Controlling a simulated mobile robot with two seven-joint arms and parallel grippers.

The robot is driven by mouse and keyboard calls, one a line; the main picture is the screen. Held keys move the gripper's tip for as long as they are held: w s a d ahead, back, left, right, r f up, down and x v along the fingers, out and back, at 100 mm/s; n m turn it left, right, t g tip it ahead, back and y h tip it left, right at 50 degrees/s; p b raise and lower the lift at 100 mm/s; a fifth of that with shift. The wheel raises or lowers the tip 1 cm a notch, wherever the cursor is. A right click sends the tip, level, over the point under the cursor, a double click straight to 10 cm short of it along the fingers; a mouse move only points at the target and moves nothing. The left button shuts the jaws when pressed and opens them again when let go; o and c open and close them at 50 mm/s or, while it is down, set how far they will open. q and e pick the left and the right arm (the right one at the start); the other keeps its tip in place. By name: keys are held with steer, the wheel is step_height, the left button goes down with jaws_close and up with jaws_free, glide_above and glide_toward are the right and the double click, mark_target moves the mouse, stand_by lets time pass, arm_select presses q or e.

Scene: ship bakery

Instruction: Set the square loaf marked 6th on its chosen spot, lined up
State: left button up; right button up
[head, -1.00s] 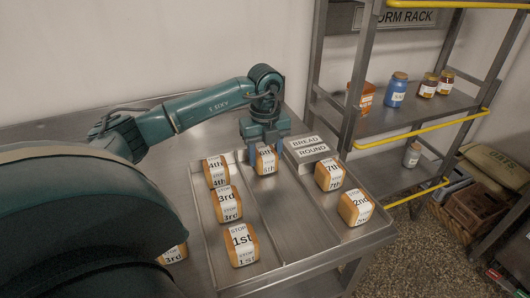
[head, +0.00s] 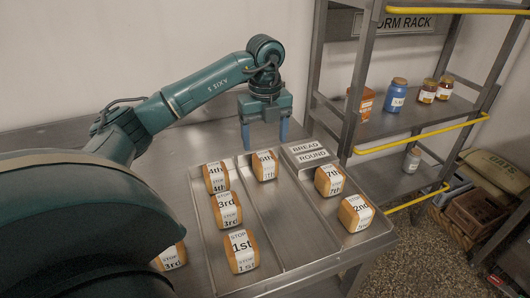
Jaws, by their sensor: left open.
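The square loaf marked 6th (head: 265,166) stands at the far end of the middle lane of the metal tray (head: 297,228); its label is small and hard to read now. My left gripper (head: 264,137) is open and empty, above the loaf, with its blue fingers pointing down and clear of it. The loaf sits upright and looks roughly in line with the lane. My right gripper is not in view.
The left lane holds loaves marked 4th (head: 216,177), 3rd (head: 227,210) and 1st (head: 241,251). The right lane holds 7th (head: 329,180) and 2nd (head: 356,213). A BREAD ROUND sign (head: 308,152) stands behind. Another 3rd loaf (head: 172,257) lies outside, left. A jar rack (head: 400,118) stands right.

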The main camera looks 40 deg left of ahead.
mark_target(265, 157)
arm_select(q)
step_height(265, 157, up, 5)
steer(key=shift+r, duration=0.1)
steer(key=shift+d, duration=0.1)
stand_by(0.6)
